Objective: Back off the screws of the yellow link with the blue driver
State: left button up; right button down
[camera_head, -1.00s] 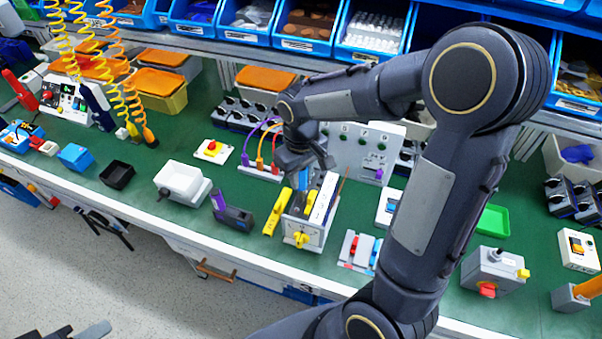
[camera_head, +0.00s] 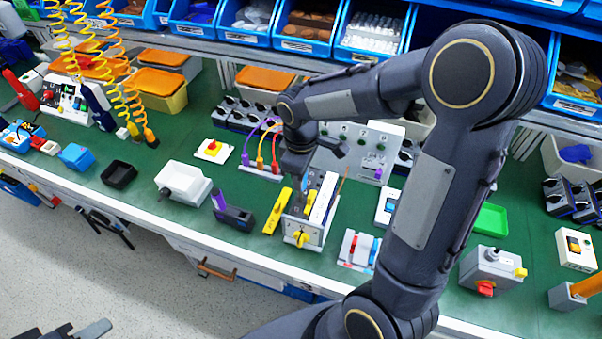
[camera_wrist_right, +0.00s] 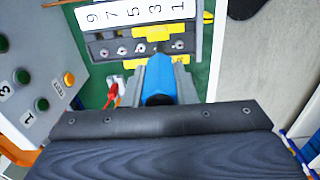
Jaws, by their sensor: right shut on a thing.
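My right gripper (camera_head: 298,162) is over the terminal block (camera_head: 316,222). In the wrist view its wide dark jaws (camera_wrist_right: 160,108) are shut on the blue driver (camera_wrist_right: 160,76), whose handle reaches toward the terminal block (camera_wrist_right: 196,42). The block has a white strip numbered 9, 7, 5, 3, 1 and a row of screws. A yellow link (camera_wrist_right: 165,33) lies across its right part by the 3 and 1. The driver hides its own tip, so contact with a screw cannot be told. Part of my left gripper (camera_head: 85,331) shows at the bottom left; its jaws are unclear.
A yellow bar-shaped tool (camera_head: 277,211) lies left of the block, and a purple-and-black holder (camera_head: 233,213) farther left. A grey panel with green buttons (camera_head: 355,150) stands behind.

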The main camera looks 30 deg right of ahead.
jog(key=n, duration=0.3)
jog(key=shift+r+n+p, duration=0.1)
jog(key=shift+n+p, duration=0.55)
jog(key=shift+n, duration=1.55)
